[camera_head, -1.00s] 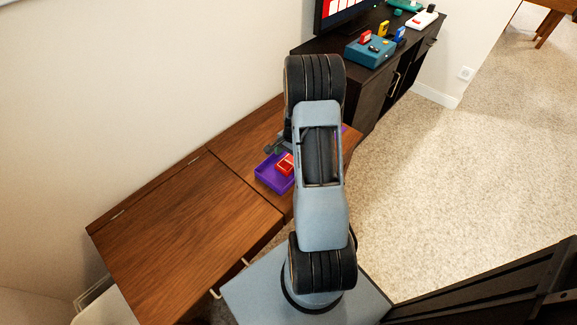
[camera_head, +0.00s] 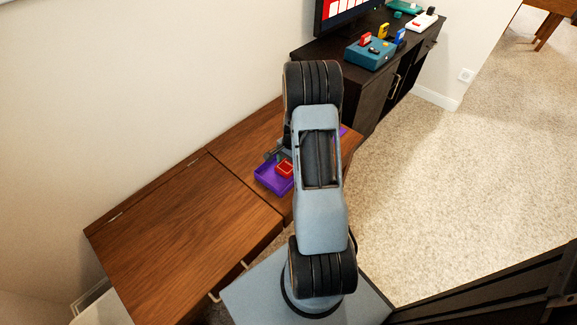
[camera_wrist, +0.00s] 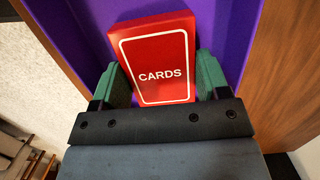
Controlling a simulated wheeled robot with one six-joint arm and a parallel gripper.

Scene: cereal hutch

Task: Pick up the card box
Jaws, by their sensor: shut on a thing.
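The card box is red with a white outline and the word CARDS (camera_wrist: 158,50). In the wrist view it lies between the two green fingertips of my gripper (camera_wrist: 163,82), which is shut on it. In the head view the card box (camera_head: 285,168) shows small and red at the purple tray (camera_head: 271,181). The tray's purple surface (camera_wrist: 85,28) also shows behind the box in the wrist view. I cannot tell whether the box still touches the tray. My arm hides part of the tray and most of the gripper in the head view.
The tray stands on a brown wooden cabinet (camera_head: 180,230) with a wide bare top to the left. A dark cabinet (camera_head: 368,92) at the back holds a teal box (camera_head: 370,54), small coloured things and a screen. Carpeted floor (camera_head: 450,190) is open to the right.

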